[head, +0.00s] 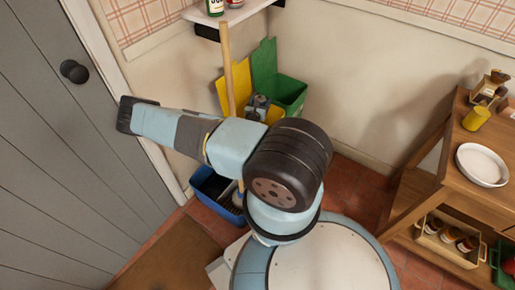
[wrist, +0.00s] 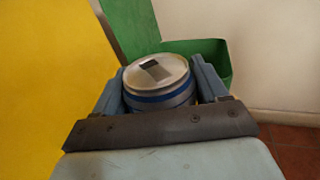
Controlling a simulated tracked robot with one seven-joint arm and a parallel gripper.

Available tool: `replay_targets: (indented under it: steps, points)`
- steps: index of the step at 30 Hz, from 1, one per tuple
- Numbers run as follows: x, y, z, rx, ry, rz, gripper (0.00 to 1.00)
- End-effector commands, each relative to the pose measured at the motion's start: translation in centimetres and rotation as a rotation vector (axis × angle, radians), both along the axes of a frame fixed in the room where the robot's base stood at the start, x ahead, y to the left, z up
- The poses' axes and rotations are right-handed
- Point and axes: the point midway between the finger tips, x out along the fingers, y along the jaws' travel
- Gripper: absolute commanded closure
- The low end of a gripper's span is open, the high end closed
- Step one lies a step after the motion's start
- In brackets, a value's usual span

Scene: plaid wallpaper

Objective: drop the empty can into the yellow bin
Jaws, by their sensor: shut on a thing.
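My gripper (wrist: 160,90) is shut on the can (wrist: 158,85), with one finger on each side of it. The can has a silver top with a dark opening and a blue band. In the head view my gripper (head: 258,106) is at the yellow bin (head: 274,115), mostly behind my arm; the can is hard to make out there. The yellow bin's raised lid (head: 238,84) stands behind, and fills the left of the wrist view (wrist: 45,70). My arm hides most of this bin, so I cannot tell the can's height over it.
A green bin (head: 291,92) with its lid up stands just right of the yellow one. A blue bin (head: 208,187) is below my arm, left. A wooden pole (head: 227,65) rises beside the yellow lid. A shelf (head: 232,18) is above; a wooden cart (head: 440,195) stands right.

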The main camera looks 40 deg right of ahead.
Motion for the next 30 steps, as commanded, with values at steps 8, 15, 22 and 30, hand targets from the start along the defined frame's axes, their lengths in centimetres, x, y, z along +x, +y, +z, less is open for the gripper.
replay_targets:
  steps: [8,15,22,30]
  points:
    - [0.0,0.1,0.0,0.000,0.000,0.001,0.22]
    - [0.0,0.1,0.0,0.000,0.000,0.001,0.00]
    - [0.1,0.1,0.1,0.000,0.000,0.001,0.00]
    - [0.1,0.1,2.4,-0.001,-0.001,0.000,0.00]
